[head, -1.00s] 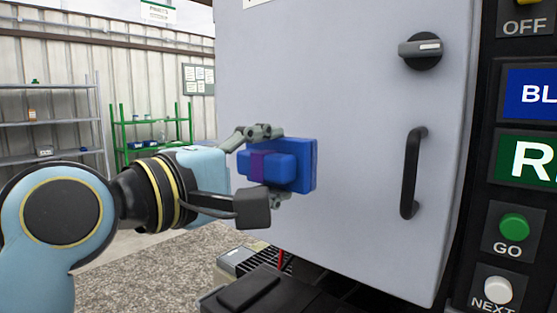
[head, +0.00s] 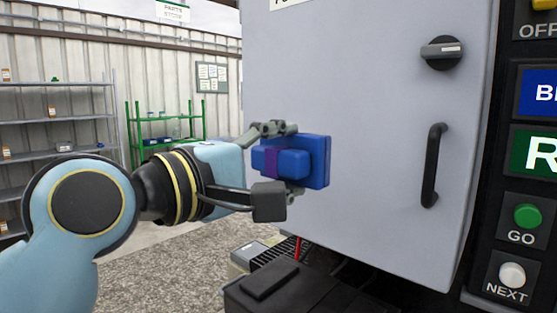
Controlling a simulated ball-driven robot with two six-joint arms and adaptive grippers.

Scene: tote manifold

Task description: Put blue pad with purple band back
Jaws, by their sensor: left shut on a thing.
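The blue pad with a purple band (head: 317,160) is in the middle of the head view, in front of the grey cabinet door (head: 375,100). It has a wide blue plate and a smaller blue block, with the purple band around the block. My left gripper (head: 278,160) is shut on the pad, one finger above and one below. The pad's plate faces the door; I cannot tell whether it touches it. My right gripper is not in view.
The door has a black knob (head: 441,52) and a black handle (head: 433,165). A button panel with a green GO button (head: 527,217) stands at right. A black box (head: 275,290) lies below. Grey shelves (head: 60,154) and a green rack (head: 165,140) stand far back left.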

